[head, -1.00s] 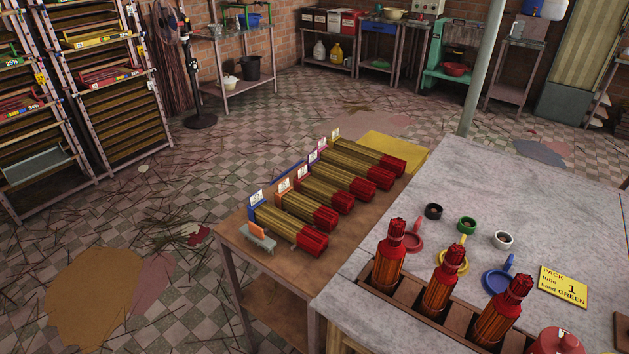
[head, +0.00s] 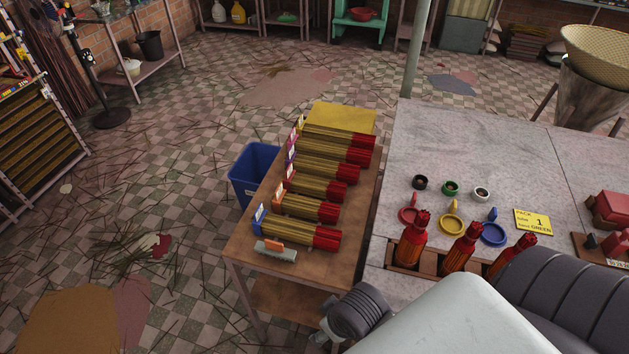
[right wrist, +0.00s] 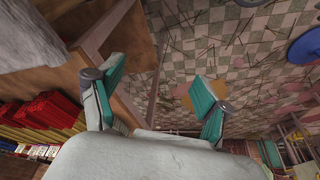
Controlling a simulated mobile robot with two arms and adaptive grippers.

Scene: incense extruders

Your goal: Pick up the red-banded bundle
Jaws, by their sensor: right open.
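Several incense bundles, yellow-brown sticks with red ends, lie side by side on the brown table in the head view. The nearest bundle (head: 298,233) has a blue tag, the one behind it (head: 308,207) an orange tag. I cannot tell which carries a red band. My right arm comes in at the lower right, its gripper mostly hidden near the table's front corner. In the right wrist view my right gripper (right wrist: 168,80) is open and empty, with teal pads apart. Red bundle ends (right wrist: 45,112) show left of it, outside the fingers. My left gripper is out of view.
The brown table (head: 345,240) stands against the grey worktable (head: 440,150). Red bottle-like bundles (head: 414,240) stand in a wooden rack there, near my arm. A blue bin (head: 250,172) is behind the brown table's left edge. A small grey stand (head: 275,250) sits at its front.

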